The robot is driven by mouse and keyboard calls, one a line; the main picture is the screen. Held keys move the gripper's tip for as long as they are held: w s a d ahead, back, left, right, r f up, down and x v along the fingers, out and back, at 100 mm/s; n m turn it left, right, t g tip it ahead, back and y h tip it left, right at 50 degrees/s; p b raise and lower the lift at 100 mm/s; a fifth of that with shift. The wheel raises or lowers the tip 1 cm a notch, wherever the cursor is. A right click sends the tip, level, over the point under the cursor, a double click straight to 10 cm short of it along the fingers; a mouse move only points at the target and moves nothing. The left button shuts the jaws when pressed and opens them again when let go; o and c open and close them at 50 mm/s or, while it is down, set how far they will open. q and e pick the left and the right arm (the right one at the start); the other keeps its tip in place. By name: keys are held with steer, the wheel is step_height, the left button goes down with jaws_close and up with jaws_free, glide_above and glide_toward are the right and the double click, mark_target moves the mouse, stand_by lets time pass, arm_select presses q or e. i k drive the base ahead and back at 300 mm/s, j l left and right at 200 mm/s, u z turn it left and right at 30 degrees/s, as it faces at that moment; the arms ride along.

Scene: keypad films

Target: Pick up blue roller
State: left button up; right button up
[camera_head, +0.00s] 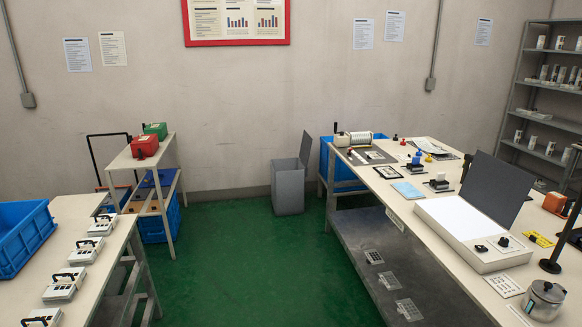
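A small object with a blue upper part (416,159) stands on the long right table (398,205), toward its far half. It looks like the blue roller, but it is too small to make out its shape surely. Neither of my grippers is in view.
Green floor (250,270) lies clear between the tables.

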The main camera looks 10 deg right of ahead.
mark_target(416, 162)
steer(key=i+j, duration=0.1)
steer(key=i, duration=1.8)
steer(key=l+z, duration=0.05)
steer(key=l, duration=0.05)
